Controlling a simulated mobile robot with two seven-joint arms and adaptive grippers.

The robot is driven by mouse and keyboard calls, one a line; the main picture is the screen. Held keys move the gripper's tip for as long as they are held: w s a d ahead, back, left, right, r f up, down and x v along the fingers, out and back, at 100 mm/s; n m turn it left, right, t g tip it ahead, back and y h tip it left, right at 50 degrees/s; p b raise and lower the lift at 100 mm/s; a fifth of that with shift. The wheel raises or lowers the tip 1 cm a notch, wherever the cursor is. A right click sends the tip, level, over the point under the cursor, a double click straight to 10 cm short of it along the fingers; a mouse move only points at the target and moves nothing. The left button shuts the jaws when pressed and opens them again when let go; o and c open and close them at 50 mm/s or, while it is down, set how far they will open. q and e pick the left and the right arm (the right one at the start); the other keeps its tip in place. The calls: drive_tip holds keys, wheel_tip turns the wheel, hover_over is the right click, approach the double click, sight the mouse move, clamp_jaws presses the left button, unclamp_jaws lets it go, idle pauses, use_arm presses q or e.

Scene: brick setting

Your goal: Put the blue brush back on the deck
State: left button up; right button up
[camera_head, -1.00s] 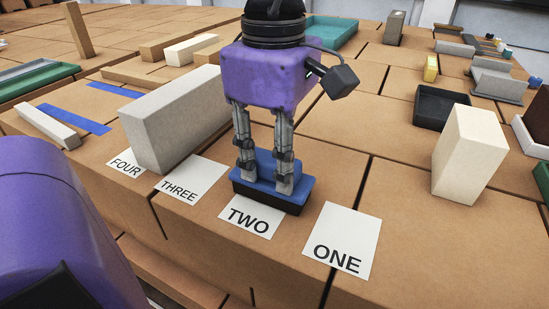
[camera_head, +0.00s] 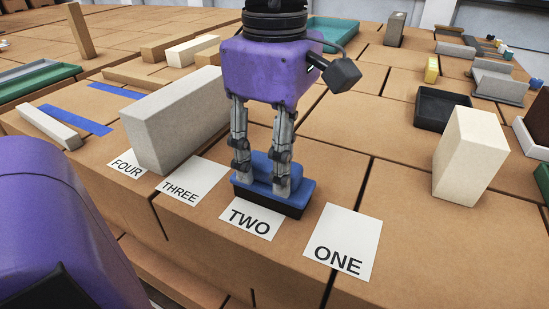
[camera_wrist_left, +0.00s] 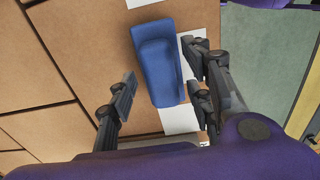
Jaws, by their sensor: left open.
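The blue brush (camera_head: 300,190), with a blue top and a dark underside, rests upright on the tan brick deck (camera_head: 420,230) just behind the card marked TWO (camera_head: 248,222). My left gripper (camera_head: 262,187) points down over it, fingers apart, with the fingertips overlapping the brush in the head view. In the left wrist view the brush (camera_wrist_left: 158,65) lies between and beyond the spread fingers (camera_wrist_left: 160,92), with clear space at the left finger. I cannot tell whether a finger touches it. My right gripper is not in view.
A grey block (camera_head: 175,120) stands left of the brush, behind the cards THREE (camera_head: 183,185) and FOUR (camera_head: 127,164). The card ONE (camera_head: 342,240) lies bare to the right. A cream block (camera_head: 470,155) and a black tray (camera_head: 440,108) stand farther right.

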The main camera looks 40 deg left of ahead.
use_arm(q)
wheel_tip(320, 180, up, 11)
idle(0.3)
